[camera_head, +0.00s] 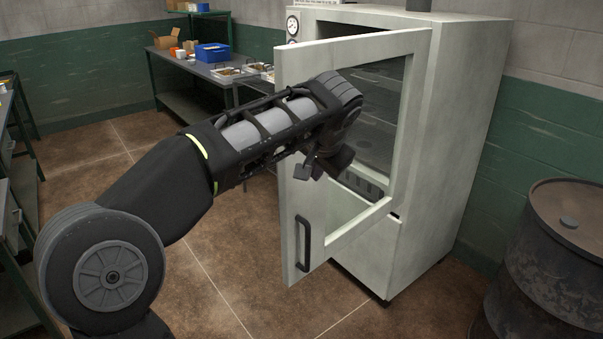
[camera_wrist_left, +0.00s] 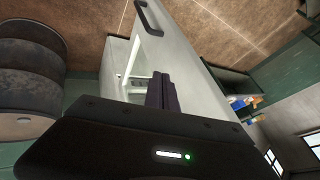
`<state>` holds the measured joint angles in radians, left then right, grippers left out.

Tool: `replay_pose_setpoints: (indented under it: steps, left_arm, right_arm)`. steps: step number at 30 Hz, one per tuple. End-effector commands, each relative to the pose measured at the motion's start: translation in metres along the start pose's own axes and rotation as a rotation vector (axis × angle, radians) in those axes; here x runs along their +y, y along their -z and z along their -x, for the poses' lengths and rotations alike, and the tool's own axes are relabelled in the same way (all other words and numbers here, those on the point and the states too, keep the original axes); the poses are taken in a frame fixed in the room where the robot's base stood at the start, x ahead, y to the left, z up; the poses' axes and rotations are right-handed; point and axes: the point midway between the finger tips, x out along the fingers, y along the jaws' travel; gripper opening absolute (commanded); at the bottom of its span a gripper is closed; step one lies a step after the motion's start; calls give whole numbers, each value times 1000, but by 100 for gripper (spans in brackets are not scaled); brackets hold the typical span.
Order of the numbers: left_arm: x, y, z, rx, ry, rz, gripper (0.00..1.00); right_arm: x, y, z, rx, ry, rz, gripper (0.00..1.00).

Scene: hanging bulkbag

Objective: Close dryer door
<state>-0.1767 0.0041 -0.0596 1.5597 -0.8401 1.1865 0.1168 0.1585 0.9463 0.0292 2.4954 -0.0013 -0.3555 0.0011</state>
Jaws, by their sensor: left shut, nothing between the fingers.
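The dryer (camera_head: 450,130) is a tall pale cabinet at the right of the head view. Its door (camera_head: 318,225) stands open, swung out toward me, with a window and a dark handle (camera_head: 303,243) low on its free edge. My left gripper (camera_head: 305,170) is in front of the door near its free edge, shut and empty. In the left wrist view the gripper (camera_wrist_left: 162,90) shows as dark closed fingers close to the door (camera_wrist_left: 190,60); I cannot tell whether they touch it. The handle (camera_wrist_left: 150,18) is beyond the fingers there. My right gripper is not in view.
A rusty dark drum (camera_head: 555,260) stands right of the dryer. A metal table (camera_head: 190,68) with a blue bin (camera_head: 212,53), trays and cardboard boxes is at the back wall. Shelving (camera_head: 12,200) stands at the left edge. The brown tiled floor before the dryer is free.

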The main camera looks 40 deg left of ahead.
Motion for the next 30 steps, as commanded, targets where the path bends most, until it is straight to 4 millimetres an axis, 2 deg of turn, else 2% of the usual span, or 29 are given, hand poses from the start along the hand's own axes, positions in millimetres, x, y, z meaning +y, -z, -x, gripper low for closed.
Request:
replay_pose_setpoints:
  steps: [8,9,13,18,30]
  left_arm:
    - [0,0,-57,-5,0,-1,0]
    - [-6,0,-60,-3,1,3,0]
    - [-24,0,-68,-2,0,3,0]
    - [-34,0,-75,0,-2,1,0]
    - [-35,0,-76,1,-2,0,0]
  right_arm:
    - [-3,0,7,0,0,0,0]
    - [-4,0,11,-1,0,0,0]
    - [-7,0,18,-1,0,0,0]
    - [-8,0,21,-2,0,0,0]
    - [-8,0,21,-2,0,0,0]
